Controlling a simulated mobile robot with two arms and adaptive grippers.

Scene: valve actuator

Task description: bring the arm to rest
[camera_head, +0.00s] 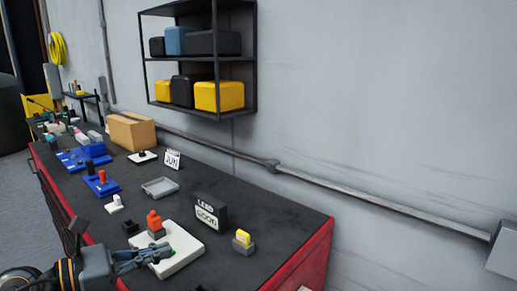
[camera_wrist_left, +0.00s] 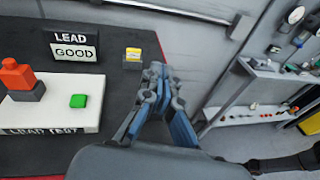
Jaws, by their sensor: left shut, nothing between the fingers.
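My left gripper (camera_head: 158,253) comes in from the lower left, with its blue-grey fingers closed together and nothing between them. In the left wrist view the closed fingertips (camera_wrist_left: 157,72) point away over the bench edge. In the head view the gripper is in front of the white test board (camera_head: 187,258) and overlaps it; I cannot tell the exact gap. The board, marked LEAD TEST, carries an orange piece on a grey block (camera_wrist_left: 17,75) and a green button (camera_wrist_left: 78,101). My right gripper is not in view.
A black sign reading LEAD GOOD (camera_head: 210,212) and a yellow-topped grey block (camera_head: 243,240) stand behind the board. A grey tray (camera_head: 160,187), blue fixtures (camera_head: 100,186) and a cardboard box (camera_head: 131,131) are farther along the dark bench. A wall shelf (camera_head: 208,113) holds bins.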

